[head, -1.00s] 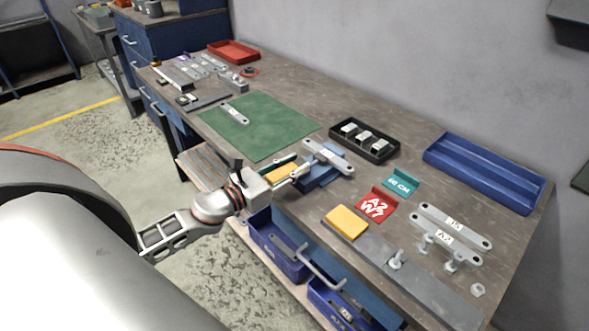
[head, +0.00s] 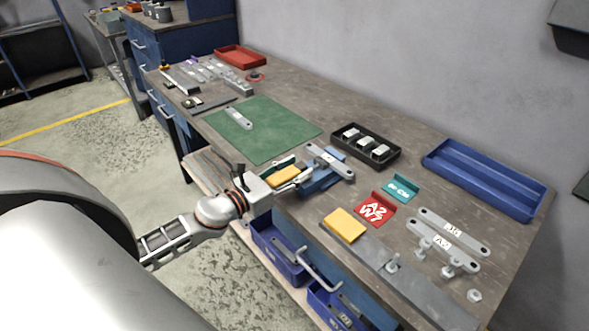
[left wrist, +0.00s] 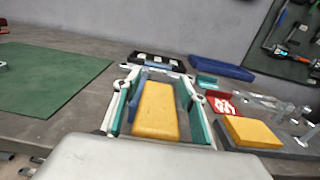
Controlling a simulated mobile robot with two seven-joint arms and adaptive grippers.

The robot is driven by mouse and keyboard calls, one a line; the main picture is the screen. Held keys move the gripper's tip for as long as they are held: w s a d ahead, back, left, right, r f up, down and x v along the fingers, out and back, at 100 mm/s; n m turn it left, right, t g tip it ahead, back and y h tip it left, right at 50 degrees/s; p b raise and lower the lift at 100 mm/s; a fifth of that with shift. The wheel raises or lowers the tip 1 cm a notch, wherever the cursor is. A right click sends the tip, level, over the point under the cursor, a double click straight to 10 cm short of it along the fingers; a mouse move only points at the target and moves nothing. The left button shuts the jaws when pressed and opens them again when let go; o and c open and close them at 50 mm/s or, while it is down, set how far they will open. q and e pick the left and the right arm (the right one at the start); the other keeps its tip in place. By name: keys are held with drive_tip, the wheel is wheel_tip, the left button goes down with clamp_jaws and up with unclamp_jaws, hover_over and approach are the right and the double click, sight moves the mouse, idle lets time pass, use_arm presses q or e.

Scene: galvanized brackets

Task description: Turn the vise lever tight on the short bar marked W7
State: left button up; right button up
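The blue vise (head: 318,184) stands at the table's front edge. A grey short bar (head: 331,163) lies across its top; its label is too small to read. A yellow block (head: 285,177) is in front of the vise; I cannot tell whether it is the lever's grip. My left gripper (head: 288,175) is open, with its teal-padded fingers on either side of the yellow block. In the left wrist view the yellow block (left wrist: 156,110) shows between the fingers, with gaps on both sides. The vise is mostly hidden there. My right gripper is not in view.
Another yellow block (head: 345,224) sits on a grey rail. A black tray (head: 365,146) stands behind the vise. Longer bars lie on the right. A green mat (head: 262,132) holds another bar.

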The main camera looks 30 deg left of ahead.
sight(271, 186)
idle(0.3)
use_arm(q)
drive_tip(key=v, duration=1.2)
drive_tip(key=shift+r, duration=0.1)
idle(0.3)
drive_tip(key=shift+d+f+n, duration=0.15)
drive_tip(key=shift+f+n, duration=0.2)
drive_tip(key=shift+n, duration=0.35)
drive_tip(key=s+d+f+n+g, duration=0.2)
drive_tip(key=d+f+n, duration=0.4)
drive_tip(key=n, duration=0.5)
drive_tip(key=s+d+f+n+g+y, duration=0.1)
drive_tip(key=s+d+f+n+g, duration=0.1)
drive_tip(key=s+d+f+n, duration=0.3)
drive_tip(key=s+d+f+n+g+y, duration=0.1)
drive_tip(key=s+d+f+n+g, duration=0.1)
drive_tip(key=d+f+n, duration=0.5)
wheel_tip(271, 186, down, 6)
drive_tip(key=s+n, duration=0.1)
drive_tip(key=n, duration=0.9)
drive_tip(key=shift+s+d+r+g, duration=0.2)
drive_tip(key=shift+s+g, duration=0.1)
drive_tip(key=shift+s, duration=0.1)
